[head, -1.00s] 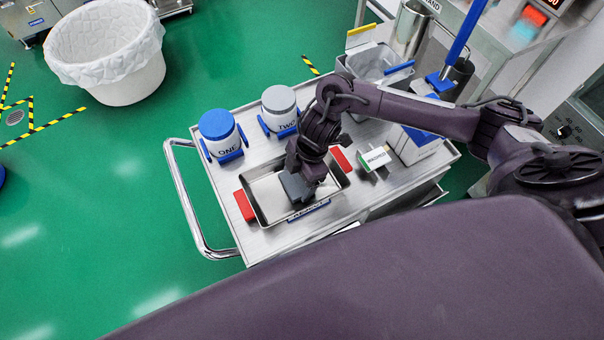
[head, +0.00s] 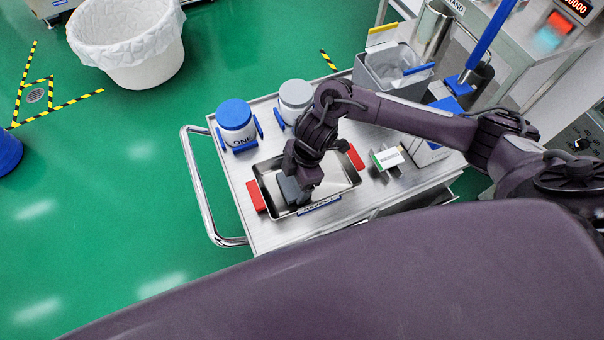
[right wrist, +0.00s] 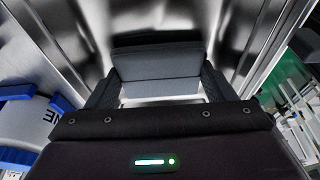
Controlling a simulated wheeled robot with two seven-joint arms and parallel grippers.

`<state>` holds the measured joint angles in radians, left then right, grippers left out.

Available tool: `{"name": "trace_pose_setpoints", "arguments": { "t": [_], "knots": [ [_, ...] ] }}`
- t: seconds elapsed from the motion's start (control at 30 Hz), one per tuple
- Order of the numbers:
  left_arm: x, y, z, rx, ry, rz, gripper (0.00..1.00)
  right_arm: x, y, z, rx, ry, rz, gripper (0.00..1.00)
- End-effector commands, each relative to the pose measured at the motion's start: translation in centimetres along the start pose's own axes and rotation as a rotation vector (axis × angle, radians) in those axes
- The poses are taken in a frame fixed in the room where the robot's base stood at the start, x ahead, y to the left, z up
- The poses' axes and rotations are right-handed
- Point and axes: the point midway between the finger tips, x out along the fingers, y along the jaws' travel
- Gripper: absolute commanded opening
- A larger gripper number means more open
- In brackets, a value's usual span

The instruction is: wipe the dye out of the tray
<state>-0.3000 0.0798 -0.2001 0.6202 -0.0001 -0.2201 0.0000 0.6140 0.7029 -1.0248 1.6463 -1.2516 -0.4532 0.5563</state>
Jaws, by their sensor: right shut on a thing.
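The metal tray (head: 338,179) with red handles lies on the steel cart. My right gripper (head: 301,195) is down inside the tray, towards its left end. It is shut on a dark grey block-like wiper (head: 288,190), which also shows between the fingers in the right wrist view (right wrist: 157,65). The wiper is at the tray floor; whether it presses on it I cannot tell. The visible tray floor looks bare and shiny, and no dye can be made out. The part under the gripper is hidden. My left gripper is not in view.
The blue-lidded jar ONE (head: 236,122) and a grey-lidded jar (head: 295,100) stand behind the tray. A small white card on a stand (head: 389,158) is to its right. A grey bin (head: 393,72) stands at the cart's back. A white lined tub (head: 127,40) is on the floor.

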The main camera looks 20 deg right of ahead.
Motion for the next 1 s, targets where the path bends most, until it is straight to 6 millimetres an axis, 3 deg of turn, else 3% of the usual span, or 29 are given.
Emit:
{"name": "trace_pose_setpoints", "arguments": {
  "t": [0.33, 1.0],
  "knots": [
    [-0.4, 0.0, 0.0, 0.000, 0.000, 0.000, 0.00, -0.4, 0.1, 0.0, 0.002, -0.003, 0.003, 0.58],
    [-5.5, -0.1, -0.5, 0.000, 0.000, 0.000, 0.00, -5.5, 0.2, -1.4, 0.002, -0.003, 0.006, 0.58]
  ]
}}
